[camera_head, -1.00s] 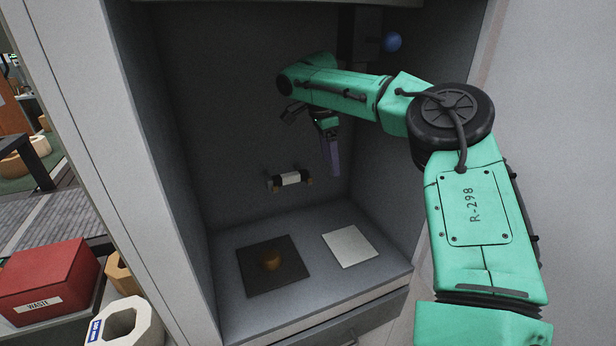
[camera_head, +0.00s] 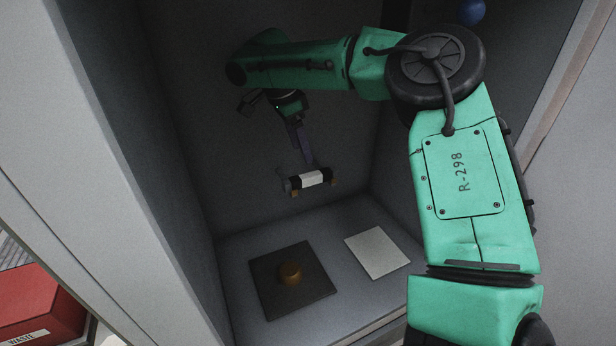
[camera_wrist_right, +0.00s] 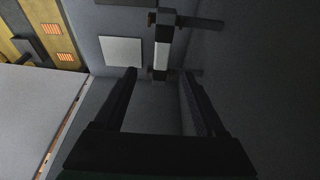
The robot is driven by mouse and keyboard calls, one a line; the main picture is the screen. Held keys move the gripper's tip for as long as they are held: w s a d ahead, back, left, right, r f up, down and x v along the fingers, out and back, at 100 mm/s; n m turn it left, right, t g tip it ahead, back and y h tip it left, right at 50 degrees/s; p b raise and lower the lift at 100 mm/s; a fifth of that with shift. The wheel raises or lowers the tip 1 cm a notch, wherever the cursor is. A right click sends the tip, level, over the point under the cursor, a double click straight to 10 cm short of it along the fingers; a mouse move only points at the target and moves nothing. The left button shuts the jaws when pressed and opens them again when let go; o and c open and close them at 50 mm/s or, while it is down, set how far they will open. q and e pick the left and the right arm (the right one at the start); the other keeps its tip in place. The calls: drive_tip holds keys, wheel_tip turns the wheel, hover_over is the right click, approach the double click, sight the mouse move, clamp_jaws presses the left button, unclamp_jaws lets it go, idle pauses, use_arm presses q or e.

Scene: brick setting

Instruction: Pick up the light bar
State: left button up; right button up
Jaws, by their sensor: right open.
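The light bar (camera_head: 311,179) is a short white cylinder with black ends, held on small tan-tipped brackets at the back wall of a grey alcove. In the right wrist view, the light bar (camera_wrist_right: 163,45) lies just past the fingertips, about midway between them. My right gripper (camera_head: 310,163) reaches down to just above the bar in the head view. In the right wrist view, my right gripper (camera_wrist_right: 158,75) has its two dark fingers spread, with nothing between them. Whether a finger touches the bar cannot be told. My left gripper is not in view.
Grey side walls (camera_head: 175,165) close in on both sides. A red waste box (camera_head: 38,300) stands outside at the lower left.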

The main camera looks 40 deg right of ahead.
sight(309, 175)
drive_tip(key=x, duration=0.3)
drive_tip(key=shift+s+d+p, duration=0.1)
drive_tip(key=shift+d+p, duration=0.05)
drive_tip(key=shift+p, duration=0.15)
drive_tip(key=p+x, duration=0.2)
drive_tip(key=x, duration=0.3)
drive_tip(key=shift+w+d+f+p, duration=0.1)
drive_tip(key=shift+w+f+p, duration=0.15)
drive_tip(key=shift+f+p, duration=0.1)
drive_tip(key=shift+s+f, duration=0.1)
drive_tip(key=shift+f, duration=0.05)
drive_tip(key=shift+d, duration=0.1)
drive_tip(key=shift+c, duration=1.2)
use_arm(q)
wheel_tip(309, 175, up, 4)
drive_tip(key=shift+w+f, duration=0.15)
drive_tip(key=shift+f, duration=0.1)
use_arm(e)
clamp_jaws()
